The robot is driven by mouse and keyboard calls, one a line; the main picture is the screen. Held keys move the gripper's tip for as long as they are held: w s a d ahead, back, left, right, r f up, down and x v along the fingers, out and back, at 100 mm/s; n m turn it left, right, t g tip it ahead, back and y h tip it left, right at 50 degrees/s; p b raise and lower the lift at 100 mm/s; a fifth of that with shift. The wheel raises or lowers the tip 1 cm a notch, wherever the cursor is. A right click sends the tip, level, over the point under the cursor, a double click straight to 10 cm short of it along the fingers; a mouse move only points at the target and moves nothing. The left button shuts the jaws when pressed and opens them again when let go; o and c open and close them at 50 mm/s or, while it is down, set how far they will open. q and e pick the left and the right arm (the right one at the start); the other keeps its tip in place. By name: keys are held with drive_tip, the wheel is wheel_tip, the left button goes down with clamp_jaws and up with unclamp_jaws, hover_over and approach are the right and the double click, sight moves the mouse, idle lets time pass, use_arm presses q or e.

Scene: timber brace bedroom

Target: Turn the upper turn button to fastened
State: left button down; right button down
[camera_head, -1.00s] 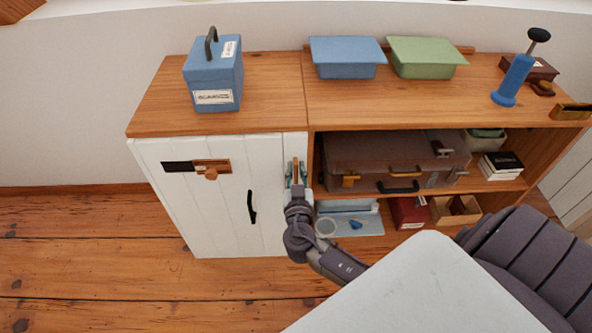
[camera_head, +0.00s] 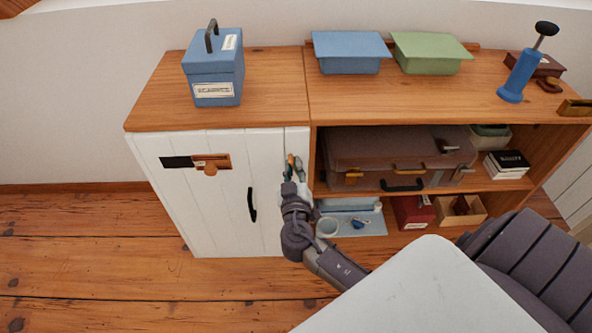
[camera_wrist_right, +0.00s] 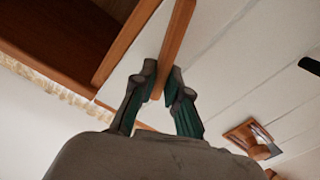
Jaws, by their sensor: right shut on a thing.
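The upper turn button (camera_wrist_right: 177,38) is a narrow wooden bar on the white front of the cabinet, near the edge of the white door (camera_head: 227,205). In the head view it is small and mostly covered by the fingers. My right gripper (camera_head: 295,170) is at the button, with its green-padded fingers on either side of the bar. In the wrist view the gripper (camera_wrist_right: 163,90) is shut on the bar, which runs at a slant out past the fingertips. The left gripper is not in view.
A wooden plate with a round knob (camera_head: 210,169) and a black handle (camera_head: 251,205) are on the door. Right of the gripper are open shelves with a brown suitcase (camera_head: 385,153). A blue box (camera_head: 213,75) and lidded bins stand on top.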

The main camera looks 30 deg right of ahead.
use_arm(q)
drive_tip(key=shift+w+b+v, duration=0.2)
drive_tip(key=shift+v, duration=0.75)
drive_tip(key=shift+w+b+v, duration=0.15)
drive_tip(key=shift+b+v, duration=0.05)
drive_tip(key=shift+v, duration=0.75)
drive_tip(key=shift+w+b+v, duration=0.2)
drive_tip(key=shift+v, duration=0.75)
use_arm(e)
drive_tip(key=shift+w+a+f+n, duration=0.1)
drive_tip(key=shift+a+f+n, duration=0.2)
drive_tip(key=shift+n, duration=1.85)
drive_tip(key=shift+w+a+f+n, duration=0.15)
drive_tip(key=shift+f+n, duration=0.3)
drive_tip(key=shift+n, duration=1.75)
drive_tip(key=shift+w+a+f+n, duration=0.1)
drive_tip(key=shift+a+f+n, duration=0.2)
drive_tip(key=shift+n, duration=1.85)
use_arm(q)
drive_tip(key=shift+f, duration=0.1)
use_arm(e)
drive_tip(key=shift+d+f, duration=0.1)
drive_tip(key=c, duration=1.2)
unclamp_jaws()
drive_tip(key=v, duration=1.2)
drive_tip(key=shift+d, duration=0.1)
